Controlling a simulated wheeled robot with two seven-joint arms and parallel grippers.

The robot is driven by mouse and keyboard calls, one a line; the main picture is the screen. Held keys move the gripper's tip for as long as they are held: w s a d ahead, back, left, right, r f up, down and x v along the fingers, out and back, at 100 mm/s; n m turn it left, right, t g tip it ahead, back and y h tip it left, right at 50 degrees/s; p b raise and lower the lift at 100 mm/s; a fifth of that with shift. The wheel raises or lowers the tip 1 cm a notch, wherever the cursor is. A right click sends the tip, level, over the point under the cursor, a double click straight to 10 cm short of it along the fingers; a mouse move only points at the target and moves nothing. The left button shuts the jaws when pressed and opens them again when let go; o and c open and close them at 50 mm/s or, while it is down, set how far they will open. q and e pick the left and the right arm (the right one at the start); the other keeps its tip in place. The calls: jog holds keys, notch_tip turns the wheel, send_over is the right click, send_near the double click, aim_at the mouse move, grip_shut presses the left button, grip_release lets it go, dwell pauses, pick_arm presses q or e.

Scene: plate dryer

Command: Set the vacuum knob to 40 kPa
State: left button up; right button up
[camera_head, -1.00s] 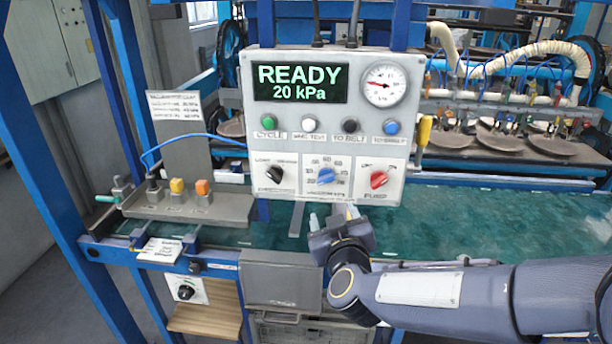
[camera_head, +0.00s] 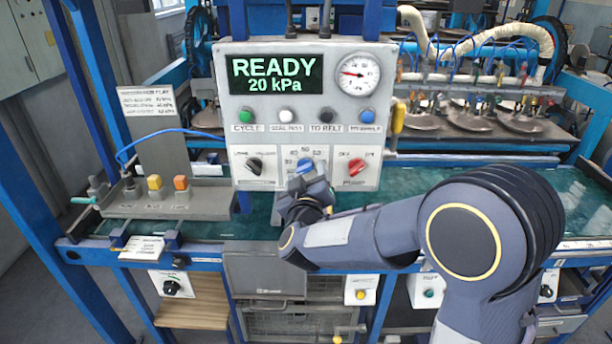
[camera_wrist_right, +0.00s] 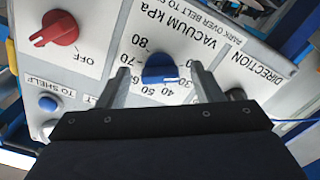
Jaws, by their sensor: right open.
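The blue vacuum knob (camera_head: 305,167) is on the lower middle of the control panel (camera_head: 225,110), whose display (camera_head: 275,77) reads READY 20 kPa. My right gripper (camera_head: 304,190) is just below and in front of the knob, partly covering its dial. In the right wrist view the panel appears upside down. There the open fingers of my right gripper (camera_wrist_right: 162,76) lie to either side of the blue knob (camera_wrist_right: 160,69), with gaps visible. Scale numbers 40 to 80 can be read around it. My left gripper is out of view.
The red pump knob (camera_head: 356,167) and black direction knob (camera_head: 254,165) flank the vacuum knob. A row of buttons (camera_head: 286,115) and a round gauge (camera_head: 358,74) are above. A yellow handle (camera_head: 398,117) juts out at the panel's right edge.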

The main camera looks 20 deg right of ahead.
jog(key=c, duration=1)
jog(key=shift+f+m+b, duration=0.2)
jog(key=shift+m+b, duration=1.05)
jog(key=shift+m, duration=0.35)
jog(key=shift+a+r+m+b, duration=0.1)
jog(key=shift+a+m+b, duration=0.1)
jog(key=shift+m+b, duration=2.45)
jog(key=shift+a+r+m+b, duration=0.15)
jog(key=shift+m+b, duration=1.35)
jog(key=shift+m, duration=2.15)
